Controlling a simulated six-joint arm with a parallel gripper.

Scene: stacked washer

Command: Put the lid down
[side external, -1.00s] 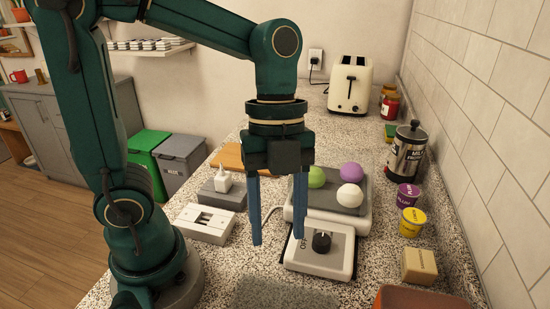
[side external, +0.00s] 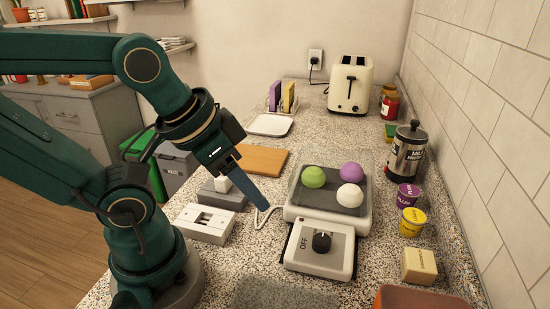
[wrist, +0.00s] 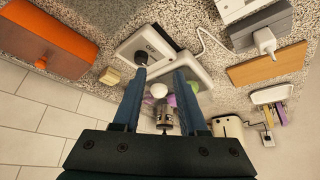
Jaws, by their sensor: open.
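I cannot pick out a loose or raised lid for certain. A steel canister (side external: 405,155) at the right has a dark lid (side external: 411,130) seated on top. A white appliance (side external: 320,250) has a dark knob marked OFF, with a grey tray (side external: 330,202) holding green, purple and white balls behind it. My gripper (side external: 262,203) is tilted down to the left of this appliance. In the wrist view its fingers (wrist: 157,75) are apart, with nothing held between them.
An orange box (side external: 425,298) is at the front right. Purple (side external: 408,196) and yellow (side external: 413,222) cups and a tan block (side external: 419,266) line the wall. A toaster (side external: 349,85) stands at the back. A grey box (side external: 204,223) and wooden board (side external: 262,160) lie left.

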